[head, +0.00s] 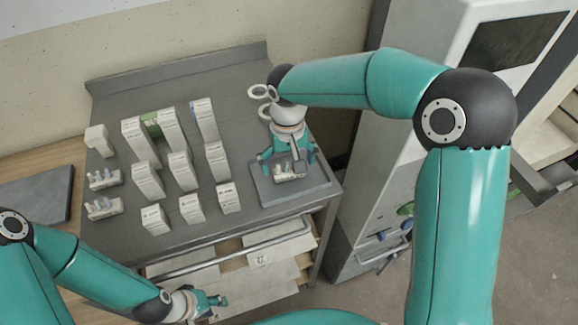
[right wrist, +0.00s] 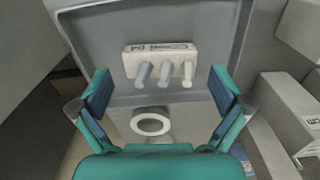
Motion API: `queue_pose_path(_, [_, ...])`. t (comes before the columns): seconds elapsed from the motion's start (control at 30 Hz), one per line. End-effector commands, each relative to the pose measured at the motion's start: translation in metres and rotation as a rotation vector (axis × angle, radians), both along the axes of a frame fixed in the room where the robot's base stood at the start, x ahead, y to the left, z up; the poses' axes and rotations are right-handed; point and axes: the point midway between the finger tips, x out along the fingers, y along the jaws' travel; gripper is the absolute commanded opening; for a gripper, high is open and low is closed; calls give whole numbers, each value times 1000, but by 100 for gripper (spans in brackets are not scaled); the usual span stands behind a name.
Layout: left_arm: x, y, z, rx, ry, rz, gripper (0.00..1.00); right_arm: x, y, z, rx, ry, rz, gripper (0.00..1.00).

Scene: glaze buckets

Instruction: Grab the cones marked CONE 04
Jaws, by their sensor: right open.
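A white cone pack with three pegs (head: 287,176) stands in a grey tray (head: 325,188) on the right of the table. In the right wrist view the pack (right wrist: 160,57) carries upside-down lettering that reads CONE 04. My right gripper (head: 287,158) is open above the tray, and its fingers (right wrist: 161,92) are spread on either side, apart from the pack. Two similar packs (head: 103,179) (head: 103,208) stand at the table's left; their lettering is too small to read. My left gripper (head: 208,301) is low, in front of the table; its jaw opening is unclear.
Several white boxes stand in rows mid-table, including one at the front (head: 155,219) and a tall one at the back (head: 203,120). A green item (head: 151,124) sits between two boxes. A pale ring (right wrist: 151,122) shows between my right fingers. A grey cabinet (head: 385,170) stands right of the table.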

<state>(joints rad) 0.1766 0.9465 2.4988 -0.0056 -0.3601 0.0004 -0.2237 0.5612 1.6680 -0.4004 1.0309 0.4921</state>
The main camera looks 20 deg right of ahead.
Motion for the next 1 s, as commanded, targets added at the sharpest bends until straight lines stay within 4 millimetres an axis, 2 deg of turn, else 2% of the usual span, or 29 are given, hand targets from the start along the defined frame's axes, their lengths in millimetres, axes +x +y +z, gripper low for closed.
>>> queue_pose_path(0.13, [0,0,2,0,0,0,40,0,0,-12,0,1,-1,100])
queue_pose_path(0.37, [0,0,2,0,0,0,40,0,0,-14,0,-1,-1,100])
queue_pose_path(0.7, [0,0,2,0,0,0,40,0,0,-13,0,-1,0,43])
queue_pose_path(1.0, [0,0,2,0,0,0,40,0,0,-12,0,-2,-1,42])
